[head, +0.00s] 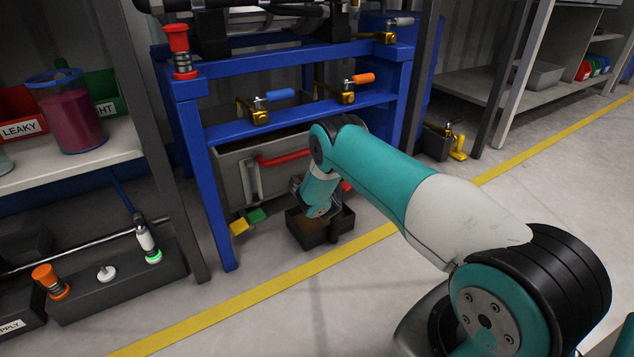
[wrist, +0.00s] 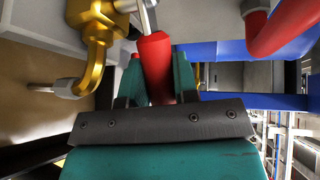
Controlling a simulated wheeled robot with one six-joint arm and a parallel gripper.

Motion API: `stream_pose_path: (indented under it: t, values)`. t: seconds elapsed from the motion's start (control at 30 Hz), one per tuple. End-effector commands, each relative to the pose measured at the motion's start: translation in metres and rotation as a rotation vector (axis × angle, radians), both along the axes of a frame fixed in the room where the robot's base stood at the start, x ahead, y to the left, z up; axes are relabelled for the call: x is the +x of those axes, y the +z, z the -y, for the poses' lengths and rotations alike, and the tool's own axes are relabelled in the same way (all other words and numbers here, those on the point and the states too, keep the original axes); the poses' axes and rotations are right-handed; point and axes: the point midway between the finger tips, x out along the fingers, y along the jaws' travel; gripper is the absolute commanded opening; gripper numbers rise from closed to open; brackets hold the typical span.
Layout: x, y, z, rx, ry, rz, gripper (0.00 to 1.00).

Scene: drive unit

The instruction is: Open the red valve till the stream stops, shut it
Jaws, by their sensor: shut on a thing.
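In the wrist view, the red valve's handle (wrist: 156,58) lies between the two teal fingers of my gripper (wrist: 157,82), which is shut on it. The handle's thin metal stem runs up to the brass valve body (wrist: 122,5). A curved brass spout (wrist: 97,50) bends away at the left and ends in a grey nut (wrist: 62,88). A short brownish length (wrist: 42,86) sticks out from the nut; I cannot tell whether it is liquid. In the head view, my wrist hides the valve and my fingers, just above a dark tray (head: 306,236) with brownish contents.
A red pipe (wrist: 285,25) passes close to the right of the handle. The blue frame (head: 222,205) stands around the work spot. Blue-handled (head: 281,95) and orange-handled (head: 362,79) valves sit above. Yellow and green blocks lie left of the tray. Open floor lies in front.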

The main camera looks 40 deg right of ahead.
Motion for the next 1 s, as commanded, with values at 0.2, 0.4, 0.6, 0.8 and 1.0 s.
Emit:
stream_pose_path:
  t: [0.2,0.4,0.6,0.8,1.0]
  values:
    - [-0.003,-0.001,0.005,-0.004,-0.013,-0.005,0.0]
    - [-0.003,-0.001,0.006,-0.004,-0.013,-0.005,0.0]
    - [-0.002,0.0,0.005,-0.003,-0.011,-0.002,0.53]
    - [-0.002,0.0,0.004,-0.003,-0.01,-0.002,0.53]
    - [-0.014,0.008,-0.005,-0.003,-0.01,-0.006,0.53]
